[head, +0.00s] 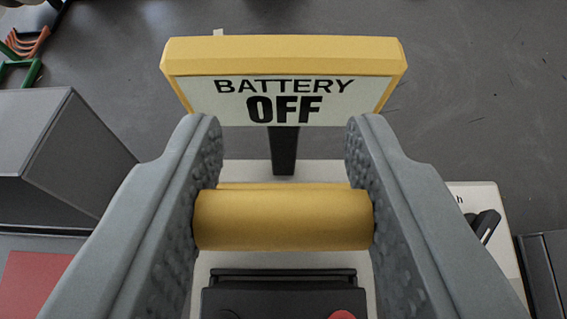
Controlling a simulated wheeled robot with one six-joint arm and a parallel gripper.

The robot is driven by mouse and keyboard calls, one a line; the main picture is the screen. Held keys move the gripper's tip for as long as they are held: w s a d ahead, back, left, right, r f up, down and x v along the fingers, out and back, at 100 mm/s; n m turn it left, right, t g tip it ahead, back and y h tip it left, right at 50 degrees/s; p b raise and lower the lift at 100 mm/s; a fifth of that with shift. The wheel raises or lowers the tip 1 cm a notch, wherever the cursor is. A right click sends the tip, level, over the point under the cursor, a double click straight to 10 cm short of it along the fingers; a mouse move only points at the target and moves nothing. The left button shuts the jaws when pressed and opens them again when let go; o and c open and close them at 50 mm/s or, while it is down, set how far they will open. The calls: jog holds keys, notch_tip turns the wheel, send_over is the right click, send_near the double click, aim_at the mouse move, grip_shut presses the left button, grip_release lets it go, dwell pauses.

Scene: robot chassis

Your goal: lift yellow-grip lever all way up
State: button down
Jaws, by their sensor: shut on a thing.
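The yellow grip (283,218) of the lever lies crosswise between the two grey fingers of my gripper (284,205) in the head view. The fingers are shut on it, with their dimpled pads touching its two ends. The lever's arm and pivot are hidden, so I cannot tell its angle. Just beyond the fingertips is a yellow-framed sign (284,82) reading "BATTERY OFF", on a black post (284,150).
A black housing (284,300) with a red round part (342,315) sits below the grip. A grey box (60,150) stands at left, above a red panel (30,285). A white plate with a black switch (486,225) is at right. Dark floor lies behind.

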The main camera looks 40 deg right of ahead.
jog(key=shift+w+d+r, duration=0.15)
jog(key=shift+w+d, duration=0.45)
jog(key=shift+w, duration=0.25)
jog(key=c, duration=0.9)
grip_release()
jog(key=v, duration=1.7)
jog(key=shift+s+r, duration=0.1)
